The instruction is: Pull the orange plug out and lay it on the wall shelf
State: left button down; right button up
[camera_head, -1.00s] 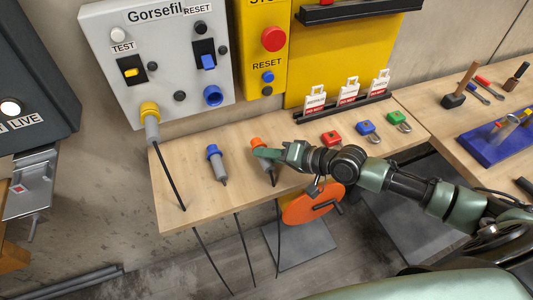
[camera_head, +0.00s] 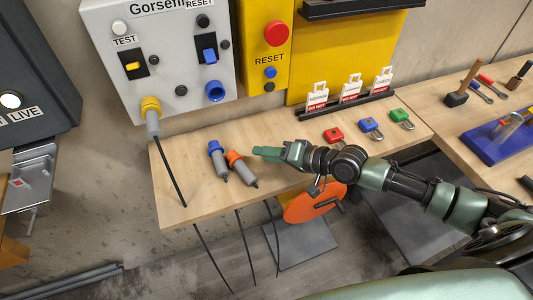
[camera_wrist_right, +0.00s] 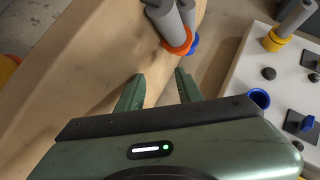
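The orange plug (camera_head: 243,171), a grey body with an orange collar, lies on the wooden wall shelf (camera_head: 300,165). It lies close beside the blue plug (camera_head: 218,163); whether they touch is hard to tell. My right gripper (camera_head: 264,153) is just right of the orange plug, over the shelf, and empty. In the right wrist view its two fingers (camera_wrist_right: 158,88) are apart with nothing between them. The orange plug (camera_wrist_right: 167,22) is ahead of the fingertips there, partly covering the blue plug (camera_wrist_right: 194,38). My left gripper is out of view.
A yellow plug (camera_head: 151,121) sits in the grey panel (camera_head: 180,105), beside an open blue socket (camera_head: 214,92). Red, blue and green padlocks (camera_head: 370,128) and a tag rack (camera_head: 350,103) are right of my gripper. Cables hang below the shelf's front edge.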

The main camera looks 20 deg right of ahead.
jog(key=shift+s+d+f, duration=0.35)
jog(key=shift+s+d, duration=0.2)
jog(key=b+v, duration=0.1)
jog(key=v, duration=0.4)
jog(key=shift+s+d+r, duration=0.1)
jog(key=shift+d+r, duration=0.05)
jog(key=shift+r, duration=0.2)
jog(key=shift+s+d+r, duration=0.1)
jog(key=shift+s+r, duration=0.2)
jog(key=shift+r, duration=0.25)
